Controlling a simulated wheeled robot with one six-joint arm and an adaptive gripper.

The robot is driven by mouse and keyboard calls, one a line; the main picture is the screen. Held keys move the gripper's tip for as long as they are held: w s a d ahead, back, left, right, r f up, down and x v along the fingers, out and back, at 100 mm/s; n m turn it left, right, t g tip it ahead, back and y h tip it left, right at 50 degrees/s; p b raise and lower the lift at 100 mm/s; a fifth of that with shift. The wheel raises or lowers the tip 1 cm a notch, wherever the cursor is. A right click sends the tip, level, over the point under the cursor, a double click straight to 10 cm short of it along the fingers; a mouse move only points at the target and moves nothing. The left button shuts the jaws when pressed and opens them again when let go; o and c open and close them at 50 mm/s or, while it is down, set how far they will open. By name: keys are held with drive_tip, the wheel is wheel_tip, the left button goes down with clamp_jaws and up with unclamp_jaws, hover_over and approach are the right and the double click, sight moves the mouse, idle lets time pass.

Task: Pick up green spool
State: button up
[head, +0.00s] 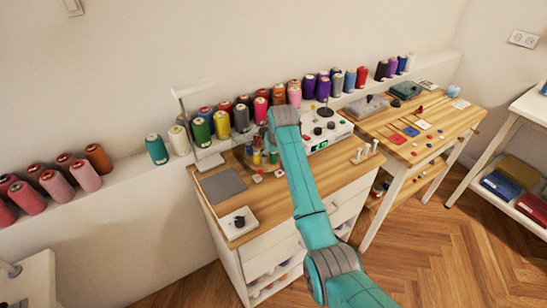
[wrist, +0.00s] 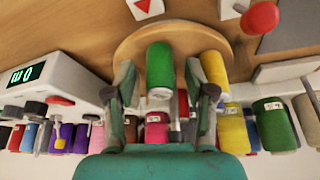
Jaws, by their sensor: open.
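A small green spool (wrist: 160,68) stands on a round wooden stand (wrist: 130,48) in the wrist view, which looks upside down. My gripper (wrist: 159,82) is open, with one finger on each side of the green spool. I see gaps between the fingers and the spool. A yellow spool (wrist: 214,70) stands close by, just beyond the right finger. In the head view, small spools, one of them green (head: 273,157), show on the worktop beside my turquoise arm, which hides part of the stand and most of my gripper.
A white machine with a display (head: 325,130) stands right of the arm; its display (wrist: 27,73) shows in the wrist view. Large thread cones (head: 221,125) line the shelf behind. A grey mat (head: 222,185) and a white device (head: 238,222) lie on the worktop.

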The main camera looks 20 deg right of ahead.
drive_tip(key=c, duration=0.9)
